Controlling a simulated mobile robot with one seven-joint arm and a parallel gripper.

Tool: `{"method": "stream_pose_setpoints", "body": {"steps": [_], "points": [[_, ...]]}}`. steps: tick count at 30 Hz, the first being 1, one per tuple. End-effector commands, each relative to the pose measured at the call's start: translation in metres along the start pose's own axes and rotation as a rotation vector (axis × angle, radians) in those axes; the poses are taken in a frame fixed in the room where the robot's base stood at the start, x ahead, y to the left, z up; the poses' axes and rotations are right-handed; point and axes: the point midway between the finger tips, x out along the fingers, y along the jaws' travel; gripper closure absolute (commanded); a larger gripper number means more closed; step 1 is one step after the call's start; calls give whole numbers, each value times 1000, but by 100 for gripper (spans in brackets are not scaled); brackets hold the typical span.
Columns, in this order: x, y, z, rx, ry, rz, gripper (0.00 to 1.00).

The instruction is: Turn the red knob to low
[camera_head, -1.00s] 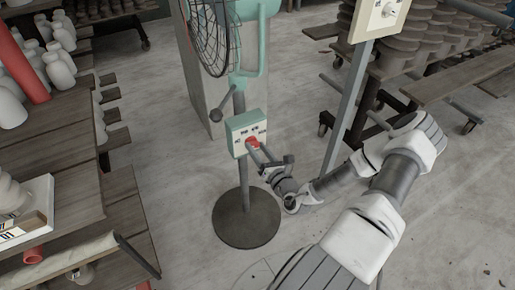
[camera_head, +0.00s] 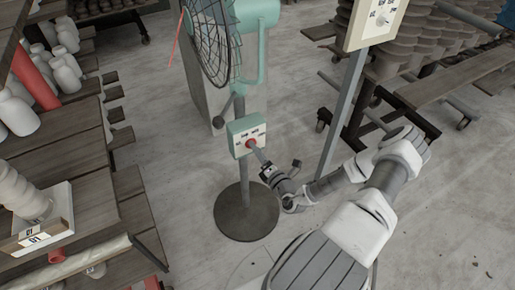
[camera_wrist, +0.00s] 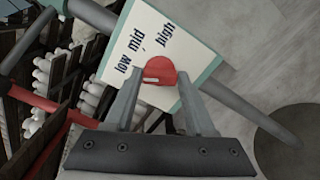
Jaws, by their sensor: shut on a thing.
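The red knob (camera_head: 250,143) sits on the pale front of a teal-edged control box (camera_head: 237,138) on the fan's pole. In the wrist view the knob (camera_wrist: 160,69) is round, with a small light mark on its lower part. The words low, mid and high are printed on the panel (camera_wrist: 180,33) around its upper side, low at left and high at right. My gripper (camera_wrist: 158,84) is shut on the knob, one finger on each side. In the head view my gripper (camera_head: 257,152) reaches the box from the lower right. Which word the knob points at is unclear.
The teal fan (camera_head: 215,40) with a dark cage stands above the box, on a round dark base (camera_head: 246,212). A second panel (camera_head: 360,28) with a white knob stands on a grey post at right. Wooden shelves with pale bottles (camera_head: 65,72) fill the left.

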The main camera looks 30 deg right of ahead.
Motion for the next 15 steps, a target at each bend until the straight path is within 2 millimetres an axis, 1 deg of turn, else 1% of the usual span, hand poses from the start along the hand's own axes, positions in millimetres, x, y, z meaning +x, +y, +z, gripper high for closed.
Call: {"method": "stream_pose_setpoints", "body": {"steps": [6, 15], "points": [[0, 0, 1, 62, -2, 1, 100], [1, 0, 1, 80, -2, 1, 100]]}}
